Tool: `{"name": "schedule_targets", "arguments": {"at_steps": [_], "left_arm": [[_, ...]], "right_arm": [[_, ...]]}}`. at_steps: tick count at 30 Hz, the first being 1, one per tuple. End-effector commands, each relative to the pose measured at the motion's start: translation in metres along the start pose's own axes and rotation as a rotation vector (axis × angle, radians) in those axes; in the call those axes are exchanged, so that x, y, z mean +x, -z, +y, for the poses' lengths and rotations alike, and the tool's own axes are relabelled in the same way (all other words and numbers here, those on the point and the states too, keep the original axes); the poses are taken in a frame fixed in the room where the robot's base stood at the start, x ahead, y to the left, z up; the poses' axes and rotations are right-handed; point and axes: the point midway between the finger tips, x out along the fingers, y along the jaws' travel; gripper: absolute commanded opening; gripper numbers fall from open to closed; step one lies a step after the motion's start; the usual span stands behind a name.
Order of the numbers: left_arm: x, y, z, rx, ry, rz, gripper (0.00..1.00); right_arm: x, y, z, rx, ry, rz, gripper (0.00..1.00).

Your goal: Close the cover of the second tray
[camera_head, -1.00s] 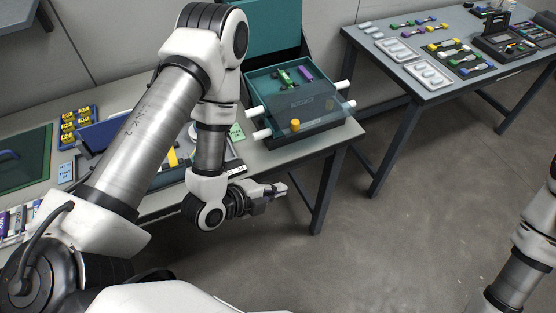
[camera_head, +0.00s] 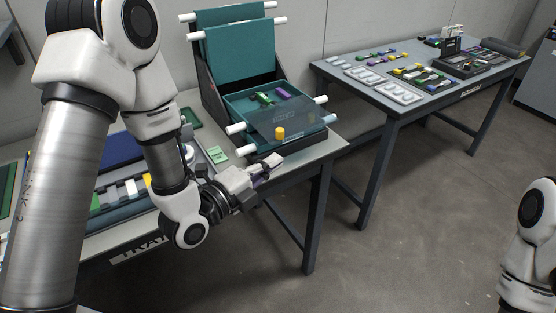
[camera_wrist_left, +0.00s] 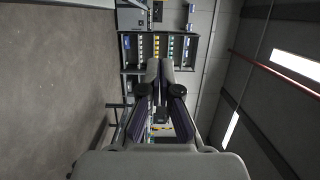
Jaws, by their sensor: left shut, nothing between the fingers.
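A stack of teal trays stands at the back of the near table in the head view. The lower tray (camera_head: 233,108) lies flat, holding a green and a purple piece, with a smoky see-through panel (camera_head: 285,120) over its front part. White rods stick out at its sides. Two teal panels (camera_head: 240,52) stand raised behind it; I cannot tell which part is the second tray's cover. My left gripper (camera_head: 272,163) is shut and empty, in front of and below the tray's front, apart from it. Its fingers show in the left wrist view (camera_wrist_left: 163,98). My right gripper is out of view.
A yellow knob-like piece (camera_head: 280,133) sits at the tray's front. A green card (camera_head: 217,155) lies left of it. A second table (camera_head: 400,105) with white trays and tools stands at right. Open floor lies between the tables.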

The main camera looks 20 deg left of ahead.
Motion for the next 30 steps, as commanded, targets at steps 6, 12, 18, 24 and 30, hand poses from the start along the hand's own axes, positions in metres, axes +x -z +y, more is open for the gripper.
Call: {"name": "schedule_targets", "arguments": {"at_steps": [6, 12, 18, 24, 30], "left_arm": [[0.034, 0.001, -0.002, 0.004, -0.001, 0.001, 0.0], [0.057, -0.016, -0.003, -0.006, 0.001, -0.009, 0.0], [0.062, -0.037, -0.001, -0.002, 0.0, -0.006, 0.0], [0.063, -0.04, 0.0, 0.0, -0.002, -0.004, 0.0], [0.063, -0.041, 0.0, -0.001, -0.001, -0.005, 0.0]], "right_arm": [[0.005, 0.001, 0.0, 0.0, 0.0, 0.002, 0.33], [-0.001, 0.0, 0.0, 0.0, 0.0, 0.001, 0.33], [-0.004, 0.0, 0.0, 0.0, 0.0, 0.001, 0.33], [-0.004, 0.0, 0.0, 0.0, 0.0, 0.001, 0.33], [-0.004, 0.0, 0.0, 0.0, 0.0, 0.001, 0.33]]}}
